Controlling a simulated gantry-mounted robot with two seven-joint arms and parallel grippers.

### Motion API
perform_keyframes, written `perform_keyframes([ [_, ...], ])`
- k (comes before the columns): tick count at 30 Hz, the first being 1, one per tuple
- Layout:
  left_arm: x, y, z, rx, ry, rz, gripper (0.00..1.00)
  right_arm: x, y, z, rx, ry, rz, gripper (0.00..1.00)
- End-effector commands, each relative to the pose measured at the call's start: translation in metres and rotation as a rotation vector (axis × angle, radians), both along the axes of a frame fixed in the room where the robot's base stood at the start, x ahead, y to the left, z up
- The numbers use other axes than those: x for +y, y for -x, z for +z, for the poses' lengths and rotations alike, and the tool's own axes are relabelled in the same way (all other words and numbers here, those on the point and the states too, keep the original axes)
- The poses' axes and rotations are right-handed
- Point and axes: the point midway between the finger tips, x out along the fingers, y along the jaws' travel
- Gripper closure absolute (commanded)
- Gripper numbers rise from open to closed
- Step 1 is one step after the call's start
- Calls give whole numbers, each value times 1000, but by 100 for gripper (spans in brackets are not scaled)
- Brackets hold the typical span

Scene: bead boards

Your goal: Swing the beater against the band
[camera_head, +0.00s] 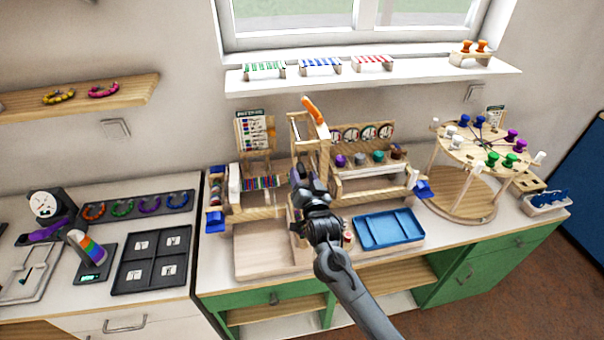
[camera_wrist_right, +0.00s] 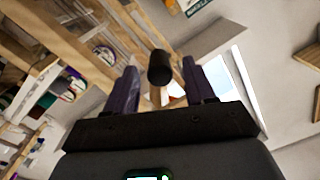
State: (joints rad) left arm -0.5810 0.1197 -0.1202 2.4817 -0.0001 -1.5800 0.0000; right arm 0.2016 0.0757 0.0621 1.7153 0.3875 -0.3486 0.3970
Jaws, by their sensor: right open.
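A wooden loom-like stand (camera_head: 252,211) on the counter carries a strip of coloured strands (camera_head: 262,182), which I take for the band. An upright wooden frame (camera_head: 295,128) with an orange bar (camera_head: 313,110) leaning at its top stands right of the strip; I cannot tell for sure which part is the beater. My right gripper (camera_head: 300,178) is in front of this frame and hides its lower part. In the right wrist view the gripper (camera_wrist_right: 165,88) is open, with a dark round-ended knob (camera_wrist_right: 159,68) between its purple fingers; contact is not clear. My left gripper is not in view.
A blue tray (camera_head: 418,230) lies right of my right arm. A rack with coloured spools (camera_head: 377,157) stands behind it. A round peg stand (camera_head: 455,150) is at the right, and dark trays (camera_head: 128,286) are at the left. A shelf (camera_head: 235,82) hangs above.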

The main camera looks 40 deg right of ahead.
Motion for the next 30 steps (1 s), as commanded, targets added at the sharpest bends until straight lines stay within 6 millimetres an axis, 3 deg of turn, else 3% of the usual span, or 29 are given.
perform_keyframes([
  [6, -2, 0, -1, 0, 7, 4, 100, -8, -17, 0, -1, 1, 0, 46],
  [17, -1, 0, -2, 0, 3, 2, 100, -10, -20, 0, 0, 0, 1, 46],
  [28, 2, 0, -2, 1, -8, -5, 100, -9, -20, 0, 0, 0, 1, 99],
  [30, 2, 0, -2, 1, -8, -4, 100, -9, -20, 0, 0, 0, 1, 100],
])
